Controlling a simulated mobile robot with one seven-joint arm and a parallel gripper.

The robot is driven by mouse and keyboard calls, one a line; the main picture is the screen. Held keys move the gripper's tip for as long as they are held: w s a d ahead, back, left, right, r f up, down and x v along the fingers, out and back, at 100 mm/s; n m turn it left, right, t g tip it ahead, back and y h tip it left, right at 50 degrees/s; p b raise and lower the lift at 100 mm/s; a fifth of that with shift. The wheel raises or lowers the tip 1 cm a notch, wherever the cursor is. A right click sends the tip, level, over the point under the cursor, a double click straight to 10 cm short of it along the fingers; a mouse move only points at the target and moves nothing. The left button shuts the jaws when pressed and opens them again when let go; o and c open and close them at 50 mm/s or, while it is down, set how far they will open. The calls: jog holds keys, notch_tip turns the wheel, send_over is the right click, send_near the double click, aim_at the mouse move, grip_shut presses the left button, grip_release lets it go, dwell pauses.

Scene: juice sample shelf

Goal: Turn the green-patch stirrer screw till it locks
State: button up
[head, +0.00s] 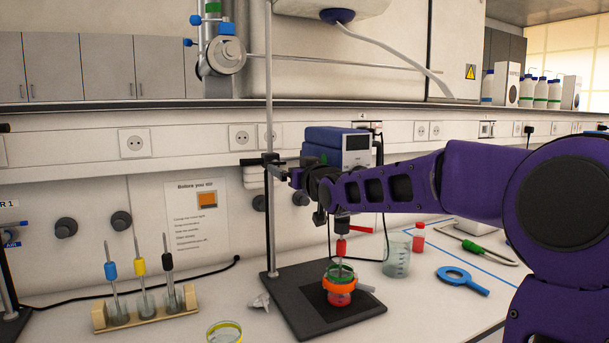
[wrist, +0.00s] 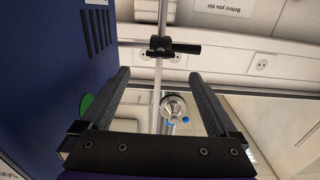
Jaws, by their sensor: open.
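The blue stirrer (head: 335,138) with a small display is on the stand rod (head: 269,215) in the head view. Its blue side (wrist: 50,70) fills the left of the wrist view, with part of a round green patch (wrist: 86,104) beside my left finger. A black clamp (wrist: 160,47) with a dark cylindrical knob (wrist: 187,49) sits on the rod, beyond my fingertips; I cannot tell whether this knob is the stirrer's screw. My gripper (wrist: 160,75) is open, with nothing between its fingers. In the head view my gripper (head: 308,183) is in front of the stirrer's lower part, partly hiding it.
An orange-ringed beaker (head: 340,286) stands on the black stand base (head: 300,308) under a red-banded shaft. A glass beaker (head: 396,256) and a blue ring tool (head: 462,279) lie to the right. A wooden rack (head: 146,312) of stirring rods stands at left.

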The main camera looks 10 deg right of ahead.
jog(key=s+d+p, duration=0.1)
jog(key=s+p, duration=0.2)
jog(key=s, duration=0.4)
jog(key=shift+s+d, duration=0.2)
dwell(0.4)
